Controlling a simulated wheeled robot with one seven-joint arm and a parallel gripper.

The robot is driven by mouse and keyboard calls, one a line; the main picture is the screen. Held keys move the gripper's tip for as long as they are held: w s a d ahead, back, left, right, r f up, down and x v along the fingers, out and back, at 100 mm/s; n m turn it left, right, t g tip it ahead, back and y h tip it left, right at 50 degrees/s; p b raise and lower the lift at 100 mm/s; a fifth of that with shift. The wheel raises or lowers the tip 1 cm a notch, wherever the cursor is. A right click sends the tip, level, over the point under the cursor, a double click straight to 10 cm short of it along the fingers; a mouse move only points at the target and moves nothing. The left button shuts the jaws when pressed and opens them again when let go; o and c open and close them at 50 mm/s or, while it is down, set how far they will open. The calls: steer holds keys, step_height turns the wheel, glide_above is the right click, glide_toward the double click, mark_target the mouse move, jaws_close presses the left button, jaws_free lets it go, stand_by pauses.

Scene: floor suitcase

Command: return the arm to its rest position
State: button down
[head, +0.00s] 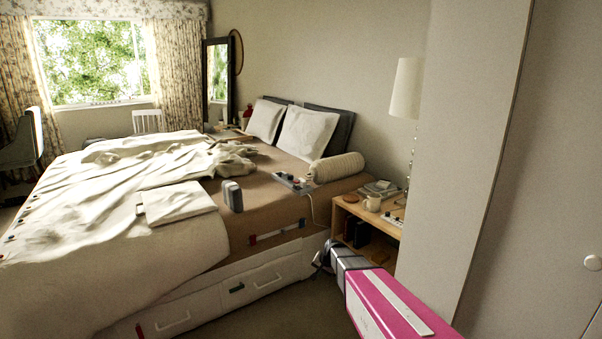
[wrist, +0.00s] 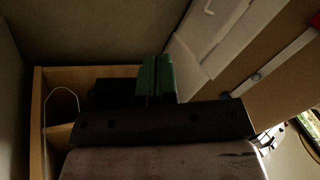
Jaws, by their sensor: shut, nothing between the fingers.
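My arm (head: 385,305) shows in pink and grey at the lower right of the head view. It reaches toward the gap between the bed and the nightstand. My gripper (head: 322,258) is at its far end, small and dark, low beside the nightstand. In the wrist view my gripper's green fingers (wrist: 157,60) are together, with only a thin line between them. They hold nothing. No suitcase shows in either view.
The bed (head: 270,230) with white drawers (head: 265,282) stands left of my gripper. The wooden nightstand (head: 385,226) is close on its right, and it also shows in the wrist view (wrist: 37,120). A pale wall (head: 455,130) rises at the right. Some floor (head: 290,312) is clear in front.

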steer(key=s+d+r+n+g+h, duration=0.1)
steer(key=s+d+r, duration=0.2)
steer(key=s, duration=0.5)
steer(key=s+d+r+n+g+h, duration=0.1)
steer(key=s+d+r, duration=0.3)
steer(key=s, duration=0.4)
steer(key=s+d+r+n+g+h, duration=0.1)
steer(key=s+d+r, duration=0.3)
steer(key=s, duration=0.4)
steer(key=shift+s+n+g+h, duration=0.3)
steer(key=shift+s+n+g, duration=0.1)
steer(key=shift+n, duration=0.3)
